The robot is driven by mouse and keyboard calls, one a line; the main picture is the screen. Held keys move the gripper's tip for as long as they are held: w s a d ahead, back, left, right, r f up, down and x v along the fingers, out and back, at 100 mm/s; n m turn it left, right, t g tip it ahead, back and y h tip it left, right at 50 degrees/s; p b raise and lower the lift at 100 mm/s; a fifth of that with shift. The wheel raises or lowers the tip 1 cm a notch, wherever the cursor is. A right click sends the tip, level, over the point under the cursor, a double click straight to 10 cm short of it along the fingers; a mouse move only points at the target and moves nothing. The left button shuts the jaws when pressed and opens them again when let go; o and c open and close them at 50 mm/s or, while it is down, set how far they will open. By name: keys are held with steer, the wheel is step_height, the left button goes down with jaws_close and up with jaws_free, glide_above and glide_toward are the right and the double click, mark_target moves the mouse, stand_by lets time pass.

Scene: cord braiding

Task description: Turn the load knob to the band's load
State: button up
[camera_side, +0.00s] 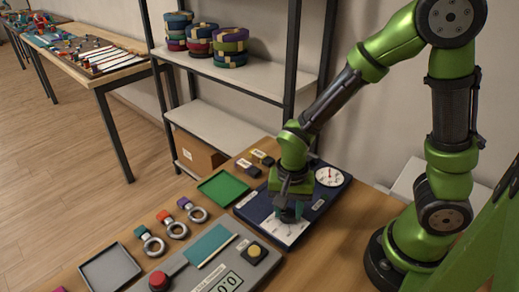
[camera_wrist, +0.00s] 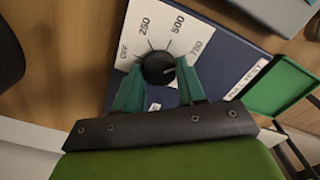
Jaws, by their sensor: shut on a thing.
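My gripper (camera_wrist: 158,80) has its two teal fingers closed on either side of the round black load knob (camera_wrist: 156,66). The knob sits on a white dial plate (camera_wrist: 133,36) marked OFF, 250, 500 and 750. A pale mark on the knob points to the right in the wrist view, roughly toward the 750 side; its exact reading is hard to tell. In the side view my gripper (camera_side: 290,210) is down over the white plate (camera_side: 280,231) on a dark blue unit (camera_side: 255,208), hiding the knob. I cannot pick out the band or its load.
A round gauge (camera_side: 329,176) sits on the unit's far end. A green tray (camera_side: 223,188) lies left of it. Nearer are tagged rings (camera_side: 177,231), a grey tray (camera_side: 109,268) and a grey console with a red button (camera_side: 158,281) and a yellow button (camera_side: 254,251).

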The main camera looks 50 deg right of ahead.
mark_target(289, 214)
steer(key=o, duration=1.1)
steer(key=shift+c, duration=0.2)
step_height(289, 214, up, 17)
steer(key=s+d+r+n+t+y, duration=0.2)
steer(key=s+d+r+n+t, duration=0.1)
steer(key=n+t, duration=0.4)
steer(key=shift+s+d+r, duration=0.15)
steer(key=shift+d+r, duration=0.1)
steer(key=shift+r, duration=0.5)
